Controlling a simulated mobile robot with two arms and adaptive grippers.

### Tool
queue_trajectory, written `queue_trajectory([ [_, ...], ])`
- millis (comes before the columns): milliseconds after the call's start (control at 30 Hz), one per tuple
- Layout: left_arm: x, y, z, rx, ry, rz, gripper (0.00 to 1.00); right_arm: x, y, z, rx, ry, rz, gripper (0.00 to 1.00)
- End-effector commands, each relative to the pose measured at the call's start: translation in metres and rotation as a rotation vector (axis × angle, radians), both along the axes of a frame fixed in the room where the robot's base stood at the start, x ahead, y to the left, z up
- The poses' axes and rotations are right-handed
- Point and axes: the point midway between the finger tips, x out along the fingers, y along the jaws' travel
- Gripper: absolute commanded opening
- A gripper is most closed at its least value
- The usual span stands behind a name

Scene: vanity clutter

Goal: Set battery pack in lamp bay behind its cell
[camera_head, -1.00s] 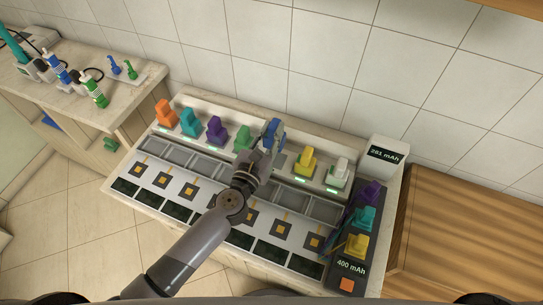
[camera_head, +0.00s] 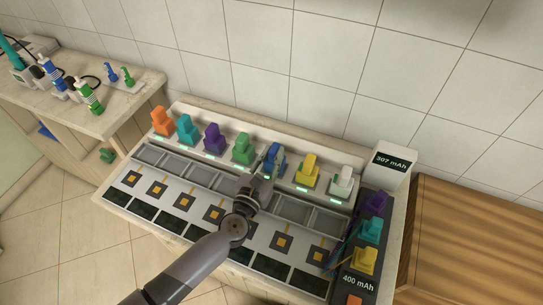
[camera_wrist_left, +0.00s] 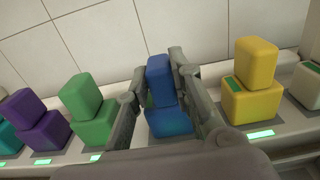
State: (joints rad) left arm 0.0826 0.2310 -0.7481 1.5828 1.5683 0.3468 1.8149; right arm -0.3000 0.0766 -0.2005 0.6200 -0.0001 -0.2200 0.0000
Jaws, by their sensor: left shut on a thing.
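The blue battery pack (camera_head: 278,157) is in the back row of lamp bays, between a green pack (camera_head: 243,148) and a yellow pack (camera_head: 307,170). My left gripper (camera_head: 270,160) is shut on it, with a finger on each side. In the left wrist view the blue pack (camera_wrist_left: 160,80) stands between the fingers (camera_wrist_left: 160,100), an upper block over a lower one, tilted slightly. It looks level with its neighbours; whether it is fully seated cannot be told. My right gripper is not in view.
Orange (camera_head: 161,121), teal (camera_head: 188,129), purple (camera_head: 214,138) and white (camera_head: 340,181) packs fill other bays. A display (camera_head: 391,163) reads 307 mAh. A dark tray (camera_head: 352,281) marked 400 mAh holds more packs.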

Motion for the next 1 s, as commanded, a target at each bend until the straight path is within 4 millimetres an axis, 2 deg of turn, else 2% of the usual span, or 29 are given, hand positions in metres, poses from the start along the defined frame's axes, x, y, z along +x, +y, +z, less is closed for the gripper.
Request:
queue_trajectory([
  [300,0.000,0.000,0.000,0.000,0.000,0.000,0.41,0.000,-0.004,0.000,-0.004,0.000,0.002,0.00],
  [567,0.000,0.000,0.000,0.000,0.000,0.000,0.41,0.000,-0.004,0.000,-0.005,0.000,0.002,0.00],
  [700,0.000,0.000,0.007,0.001,-0.001,0.001,0.41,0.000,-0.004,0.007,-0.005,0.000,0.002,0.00],
  [867,-0.026,0.011,0.001,-0.002,0.004,0.000,0.41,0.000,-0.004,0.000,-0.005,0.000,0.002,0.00],
  [1000,-0.056,0.023,0.000,-0.002,0.004,0.000,0.41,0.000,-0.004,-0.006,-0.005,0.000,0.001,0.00],
])
